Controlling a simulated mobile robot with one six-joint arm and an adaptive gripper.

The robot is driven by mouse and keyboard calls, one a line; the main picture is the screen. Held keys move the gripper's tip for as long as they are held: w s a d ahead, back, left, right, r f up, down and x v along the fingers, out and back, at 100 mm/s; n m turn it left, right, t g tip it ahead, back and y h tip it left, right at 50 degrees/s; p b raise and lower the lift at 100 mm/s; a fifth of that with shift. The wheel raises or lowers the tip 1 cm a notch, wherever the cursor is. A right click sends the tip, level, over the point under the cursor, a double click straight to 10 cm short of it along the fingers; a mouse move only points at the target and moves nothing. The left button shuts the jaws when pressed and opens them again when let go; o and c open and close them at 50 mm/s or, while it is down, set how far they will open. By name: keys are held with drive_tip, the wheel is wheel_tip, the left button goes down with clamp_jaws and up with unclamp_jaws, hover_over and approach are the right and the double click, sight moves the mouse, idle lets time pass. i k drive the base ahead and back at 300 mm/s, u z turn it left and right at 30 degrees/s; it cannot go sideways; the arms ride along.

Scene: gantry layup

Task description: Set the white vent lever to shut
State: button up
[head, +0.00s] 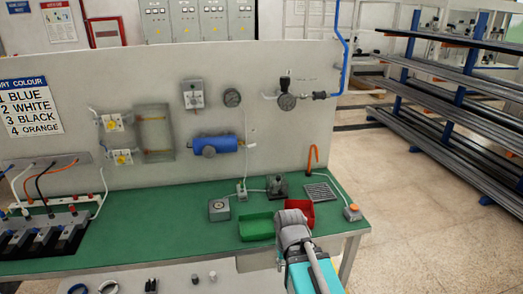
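I cannot make out a white vent lever for certain. At the left end of the green bench, a valve bank (40,238) of dark and grey blocks carries several small parts too small to read. White, black and orange hoses rise from it to a grey bar (45,162) on the panel. A sign (28,105) above lists port colours: 1 blue, 2 white, 3 black, 4 orange. My gripper (291,214) is at the end of my arm over the bench's front right, far from the valve bank. Its fingers are not clear, and I cannot see whether it holds anything.
A green bin (257,228) and a red bin (303,213) sit beside my gripper. A grey box (219,209) stands left of them. The green bench (155,220) is clear between this box and the valve bank. Gauges and a blue cylinder (215,144) hang on the panel.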

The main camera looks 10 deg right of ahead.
sight(243, 148)
drive_tip(key=u, duration=0.1)
drive_tip(key=i, duration=1.4)
drive_tip(key=u, duration=0.6)
